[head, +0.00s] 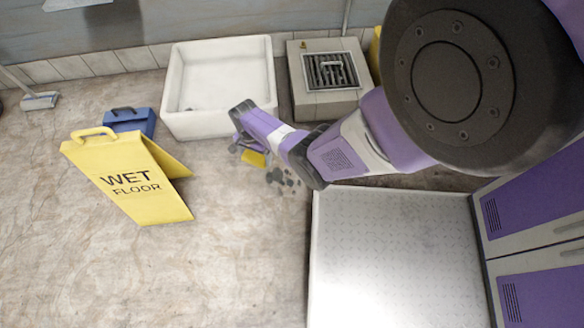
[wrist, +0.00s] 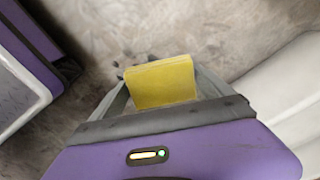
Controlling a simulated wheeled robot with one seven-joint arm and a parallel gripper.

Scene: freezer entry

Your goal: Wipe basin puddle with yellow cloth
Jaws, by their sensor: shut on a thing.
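My gripper (head: 246,150) is shut on the yellow cloth (head: 254,159). In the wrist view the cloth (wrist: 160,82) shows as a flat yellow block between the two fingers of my gripper (wrist: 163,90). The cloth is in front of the white basin's near right corner, and seems held above the floor. The white basin (head: 200,124) stands against the back wall. A patch of dark grey spots (head: 284,180) lies on the floor just right of the cloth. In the wrist view the dark spots (wrist: 122,62) show just beyond the cloth, partly hidden by it.
A yellow wet-floor sign (head: 130,185) stands at the left, with a blue box (head: 130,122) behind it. A grey unit with a grate (head: 307,106) is right of the basin. A pale metal platform (head: 390,260) and purple lockers (head: 535,235) fill the right. The front left floor is clear.

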